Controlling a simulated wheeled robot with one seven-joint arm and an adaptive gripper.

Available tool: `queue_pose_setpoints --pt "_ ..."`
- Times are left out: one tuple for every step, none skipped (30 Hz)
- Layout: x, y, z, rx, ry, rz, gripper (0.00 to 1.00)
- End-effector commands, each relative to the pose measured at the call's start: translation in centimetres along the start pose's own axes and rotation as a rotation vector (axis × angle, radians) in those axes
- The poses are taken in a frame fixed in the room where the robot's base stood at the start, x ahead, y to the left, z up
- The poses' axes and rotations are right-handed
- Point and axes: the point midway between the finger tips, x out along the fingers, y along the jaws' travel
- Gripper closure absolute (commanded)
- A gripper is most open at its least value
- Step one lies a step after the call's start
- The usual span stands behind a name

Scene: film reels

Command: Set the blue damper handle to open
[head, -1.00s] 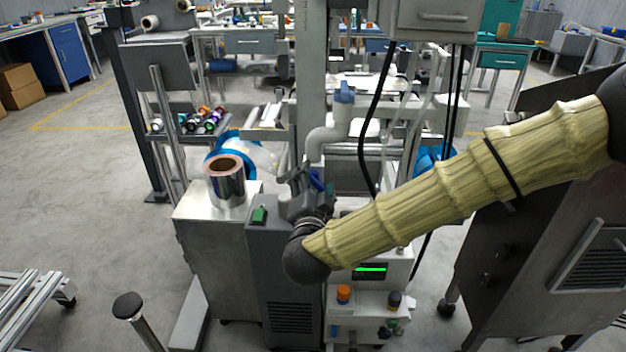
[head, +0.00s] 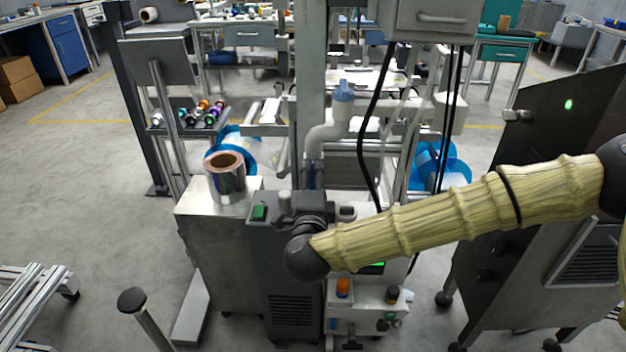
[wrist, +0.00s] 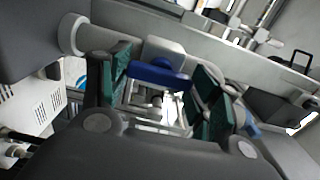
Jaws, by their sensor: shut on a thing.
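The blue damper handle (wrist: 158,76) shows in the wrist view as a short blue bar on a light grey rounded fitting. It lies between the green-padded fingers of my gripper (wrist: 162,80), which is shut on it. In the head view a narrow blue strip, likely the handle (head: 317,176), stands upright just beyond my gripper (head: 314,196), below the light grey bent pipe (head: 322,138). My wrist and forearm hide most of the gripper there, and the fingertips are not clear. I cannot read the handle's open or shut mark.
A film reel (head: 227,180) stands on the metal cabinet (head: 218,240) left of my gripper. A control box (head: 366,305) with an orange knob is below my forearm. Black cables (head: 370,130) hang close by on the right. A dark cabinet (head: 545,200) stands at the right.

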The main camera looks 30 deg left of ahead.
Motion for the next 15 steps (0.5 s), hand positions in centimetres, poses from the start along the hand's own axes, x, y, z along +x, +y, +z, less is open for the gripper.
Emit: queue_pose_setpoints --pt "0.0 0.07 -0.11 0.01 0.002 0.002 0.61" --pt "0.0 0.07 -0.1 0.015 0.002 0.002 0.61" --pt "0.0 0.08 -0.1 0.021 0.002 0.002 0.61" --pt "0.0 0.09 -0.09 0.024 0.002 0.002 0.61" --pt "-0.01 0.1 -0.09 0.027 0.002 0.002 0.61" --pt "-0.01 0.1 -0.09 0.029 0.002 0.002 0.61" --pt "-0.01 0.11 -0.08 0.031 0.002 0.002 0.61" --pt "-0.01 0.11 -0.08 0.031 0.002 0.001 0.61" --pt "-0.01 0.11 -0.08 0.032 0.002 0.002 0.61" --pt "-0.01 0.12 -0.08 0.032 0.002 0.002 0.61" --pt "-0.01 0.12 -0.08 0.032 0.002 0.002 0.61" --pt "-0.01 0.12 -0.08 0.032 0.002 0.002 0.61" --pt "-0.01 0.12 -0.08 0.032 0.002 0.002 0.61" --pt "-0.01 0.13 -0.08 0.032 0.002 0.002 0.61" --pt "-0.02 0.13 -0.08 0.031 0.002 0.002 0.61"
